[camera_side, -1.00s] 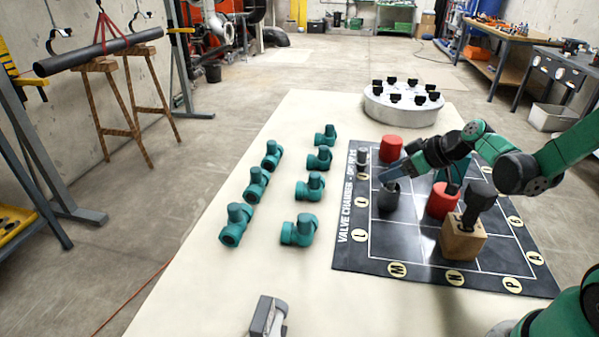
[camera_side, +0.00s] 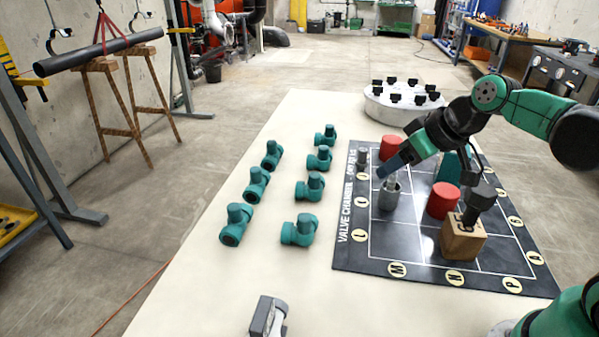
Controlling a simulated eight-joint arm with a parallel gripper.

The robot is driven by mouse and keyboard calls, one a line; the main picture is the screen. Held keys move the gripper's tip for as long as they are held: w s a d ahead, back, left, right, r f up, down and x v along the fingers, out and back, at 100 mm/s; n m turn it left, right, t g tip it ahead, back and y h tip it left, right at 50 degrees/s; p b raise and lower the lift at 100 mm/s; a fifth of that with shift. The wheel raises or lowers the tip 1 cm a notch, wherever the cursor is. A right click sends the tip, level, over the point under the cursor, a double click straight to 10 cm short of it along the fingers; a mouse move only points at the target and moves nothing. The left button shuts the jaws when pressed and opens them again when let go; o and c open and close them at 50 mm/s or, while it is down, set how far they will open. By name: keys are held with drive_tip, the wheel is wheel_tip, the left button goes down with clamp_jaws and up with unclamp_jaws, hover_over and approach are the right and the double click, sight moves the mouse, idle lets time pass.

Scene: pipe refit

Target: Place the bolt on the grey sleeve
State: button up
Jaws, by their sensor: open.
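A dark bolt (camera_side: 481,194) with a thick head stands head up on a wooden block (camera_side: 462,240) on the black mat. The grey sleeve (camera_side: 388,202) stands upright on the mat, left of the red cylinders. A light grey upright piece (camera_side: 391,182) shows at the sleeve's mouth; I cannot tell what it is. Whether a finger touches the grey piece is unclear.
Red cylinders (camera_side: 443,201) and a teal piece (camera_side: 450,168) stand close by on the mat (camera_side: 415,245). A small grey fitting (camera_side: 362,156) stands at its left edge. Several teal elbows (camera_side: 299,231) lie left of it. A round white holder (camera_side: 404,108) stands behind.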

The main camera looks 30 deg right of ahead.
drive_tip(key=shift+m+h, duration=0.5)
drive_tip(key=shift+m, duration=0.1)
drive_tip(key=s+a, duration=0.2)
drive_tip(key=s, duration=0.1)
drive_tip(key=shift+s+a+f, duration=0.15)
drive_tip(key=shift+a+f, duration=0.15)
drive_tip(key=shift+a, duration=0.1)
